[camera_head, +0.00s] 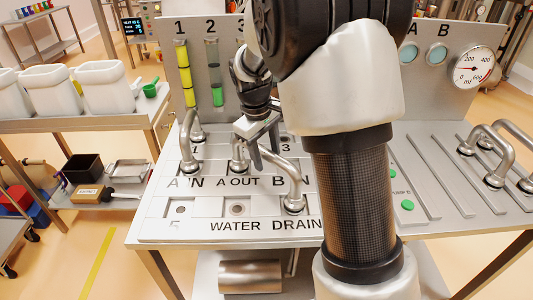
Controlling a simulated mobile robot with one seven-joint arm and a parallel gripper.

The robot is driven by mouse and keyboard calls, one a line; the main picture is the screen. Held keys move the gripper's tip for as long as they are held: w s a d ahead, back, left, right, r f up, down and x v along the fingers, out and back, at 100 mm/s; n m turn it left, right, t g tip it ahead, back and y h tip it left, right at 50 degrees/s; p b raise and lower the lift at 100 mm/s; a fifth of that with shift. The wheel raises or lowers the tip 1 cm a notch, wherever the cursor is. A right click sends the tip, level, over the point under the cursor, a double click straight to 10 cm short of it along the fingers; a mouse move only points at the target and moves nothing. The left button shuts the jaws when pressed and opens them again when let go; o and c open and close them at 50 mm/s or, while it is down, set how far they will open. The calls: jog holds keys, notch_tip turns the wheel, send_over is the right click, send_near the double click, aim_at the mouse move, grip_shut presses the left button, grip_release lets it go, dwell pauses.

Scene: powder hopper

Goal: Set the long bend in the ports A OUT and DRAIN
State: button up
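The long bend (287,170) is a grey metal pipe arching over the labelled panel (151,228). One foot (239,165) is at the port above the A OUT label. The other foot (294,205) is at the port above the DRAIN label. Both feet look down at the panel, but I cannot tell whether they are fully seated. My gripper (265,146) is at the bend's upper part near the A OUT end, with a finger on either side of the pipe. I cannot tell whether the fingers press on it. My arm hides the panel's right part.
A shorter-looking bend (191,135) stands at A IN, left of the gripper. The WATER port (237,209) is open. More bends (487,150) lie on the rack at the right. White tubs (103,88) stand on the left table. Sight tubes (215,86) rise behind the panel.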

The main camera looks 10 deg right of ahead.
jog(key=shift+s+f, duration=0.1)
notch_tip(320, 180, up, 17)
jog(key=s+a+p, duration=0.1)
jog(key=a+p, duration=0.1)
jog(key=shift+s+a, duration=0.4)
jog(key=s+d+r+m+t+y+p, duration=0.1)
jog(key=s+r+m+p, duration=0.1)
jog(key=s+r, duration=0.35)
jog(key=s+d+r+m+t+p, duration=0.1)
jog(key=s+r+p, duration=0.1)
jog(key=s, duration=0.6)
jog(key=s+f+m+t+p, duration=0.1)
jog(key=s+m+t+p, duration=0.1)
jog(key=s, duration=0.8)
jog(key=shift+d+m+y+p, duration=0.2)
jog(key=shift+m+y+p, duration=0.2)
jog(key=shift+m+p, duration=0.4)
